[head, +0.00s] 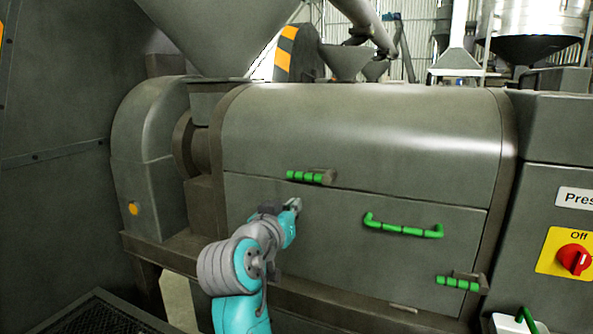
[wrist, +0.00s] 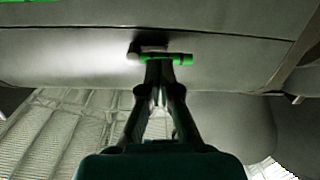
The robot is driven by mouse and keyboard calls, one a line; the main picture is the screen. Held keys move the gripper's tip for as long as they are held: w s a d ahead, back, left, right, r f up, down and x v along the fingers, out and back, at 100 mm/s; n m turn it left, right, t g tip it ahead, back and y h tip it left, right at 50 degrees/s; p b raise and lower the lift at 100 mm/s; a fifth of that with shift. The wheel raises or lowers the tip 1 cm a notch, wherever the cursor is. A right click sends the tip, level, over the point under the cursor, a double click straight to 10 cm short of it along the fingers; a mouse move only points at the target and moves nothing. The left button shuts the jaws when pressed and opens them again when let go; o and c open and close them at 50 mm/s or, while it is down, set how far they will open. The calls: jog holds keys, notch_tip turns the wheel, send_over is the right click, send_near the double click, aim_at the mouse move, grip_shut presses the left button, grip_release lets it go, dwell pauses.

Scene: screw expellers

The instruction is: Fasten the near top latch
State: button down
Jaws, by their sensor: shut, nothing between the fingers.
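The near top latch (head: 306,177) has a ribbed green grip and a brown bracket at its right. It lies roughly level along the upper seam of the front panel (head: 340,222). My gripper (head: 293,205) is shut and empty, just below the latch in the head view. In the wrist view, the gripper's fingers (wrist: 160,66) are together, with their tips overlapping the latch's green grip (wrist: 182,58). The tips hide the middle of the grip. I cannot tell whether they touch it.
A green handle (head: 403,229) sticks out from the panel's middle. A second green latch (head: 459,282) is at its lower right. A red knob (head: 573,259) on a yellow plate is at far right. A brown ledge (head: 330,293) runs below the panel. A hopper (head: 225,35) stands above.

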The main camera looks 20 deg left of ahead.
notch_tip(320, 180, up, 10)
jog(key=s+a+m, duration=0.1)
jog(key=s+a, duration=0.1)
jog(key=a, duration=0.1)
jog(key=shift+h, duration=0.3)
jog(key=shift+s, duration=0.1)
send_over(310, 174)
jog(key=s+a, duration=0.3)
jog(key=shift+w+d+f, duration=0.1)
jog(key=shift+w+f, duration=0.05)
jog(key=shift+f, duration=0.6)
jog(key=shift+w+d+f, duration=0.1)
jog(key=shift+w+f, duration=0.05)
jog(key=shift+f, duration=0.6)
jog(key=shift+w+d+f, duration=0.1)
jog(key=shift+w+f, duration=0.05)
jog(key=shift+f, duration=0.6)
